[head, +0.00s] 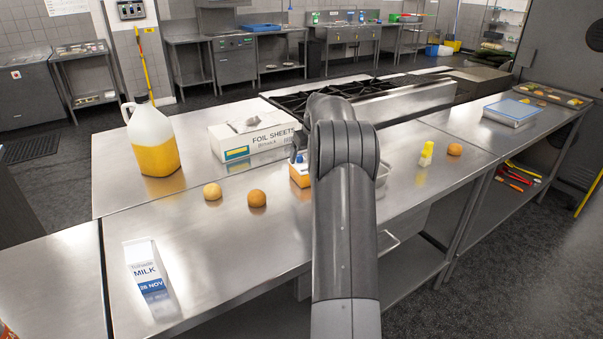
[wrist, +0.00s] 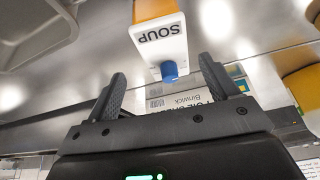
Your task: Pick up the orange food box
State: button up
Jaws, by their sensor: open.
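The orange food box is a carton with an orange body and a white top marked SOUP, with a blue cap. In the wrist view the carton (wrist: 160,40) is ahead of my gripper (wrist: 161,67), with its blue cap between the two spread fingertips. The fingers are open, and I see no contact with the carton. In the head view the carton (head: 299,179) stands on the steel counter, partly hidden behind my arm. My gripper is mostly hidden there too.
A foil sheets box (head: 255,135) stands behind the carton, and a jug (head: 153,150) is at left. A metal pan (head: 383,173) is close on the right. Round buns (head: 257,198) and a milk carton (head: 147,267) are on the counter's left part.

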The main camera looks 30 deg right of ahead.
aim_at(302, 164)
jog(key=x, duration=0.6)
jog(key=shift+w+a+f, duration=0.15)
jog(key=shift+a+f, duration=0.2)
jog(key=shift+c, duration=0.4)
jog(key=shift+r, duration=0.1)
jog(key=c, duration=1.3)
